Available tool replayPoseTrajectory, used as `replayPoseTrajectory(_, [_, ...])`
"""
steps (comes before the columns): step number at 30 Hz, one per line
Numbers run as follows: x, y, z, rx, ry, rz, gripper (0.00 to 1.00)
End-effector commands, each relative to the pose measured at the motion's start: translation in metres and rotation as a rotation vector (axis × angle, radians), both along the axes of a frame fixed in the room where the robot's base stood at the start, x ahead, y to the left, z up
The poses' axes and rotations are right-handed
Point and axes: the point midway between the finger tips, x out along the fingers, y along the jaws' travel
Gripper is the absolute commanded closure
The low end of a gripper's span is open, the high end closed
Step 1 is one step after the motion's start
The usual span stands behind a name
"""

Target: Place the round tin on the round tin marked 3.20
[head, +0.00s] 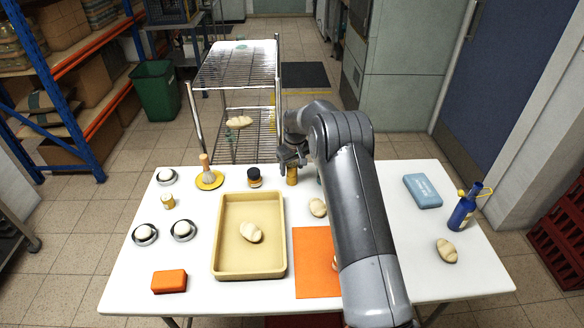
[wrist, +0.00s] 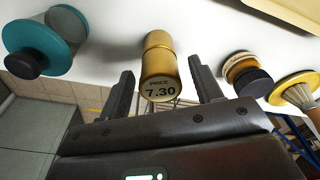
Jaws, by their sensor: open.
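A gold round tin marked 7.30 (wrist: 159,62) stands between the two fingers of my gripper (wrist: 161,70) in the wrist view, with a gap on each side. My gripper is open and empty. In the head view the same tin (head: 292,175) stands near the back edge of the white table, just below my gripper (head: 291,158). Another small gold round tin (head: 168,202) stands at the table's left; its marking is too small to read. I cannot read 3.20 on anything in view.
A dark-lidded jar (head: 254,178) and a yellow dish with a brush (head: 209,179) stand left of the gripper. A teal item (wrist: 45,45) is on the other side. A tan tray (head: 249,271) holds a pale lump. My arm covers part of an orange mat (head: 312,270).

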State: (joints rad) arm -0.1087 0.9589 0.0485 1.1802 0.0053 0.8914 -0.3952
Motion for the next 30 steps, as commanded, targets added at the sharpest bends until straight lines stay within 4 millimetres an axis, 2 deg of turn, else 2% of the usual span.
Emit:
replayPoseTrajectory(15, [-0.01,-0.006,0.098,0.001,-0.003,0.0,0.41])
replayPoseTrajectory(21, [-0.012,-0.007,0.116,0.0,-0.001,0.0,0.41])
replayPoseTrajectory(26, [-0.014,-0.008,0.122,0.0,-0.003,-0.002,0.41])
replayPoseTrajectory(30, [-0.025,-0.013,0.146,0.0,-0.019,-0.019,0.41])
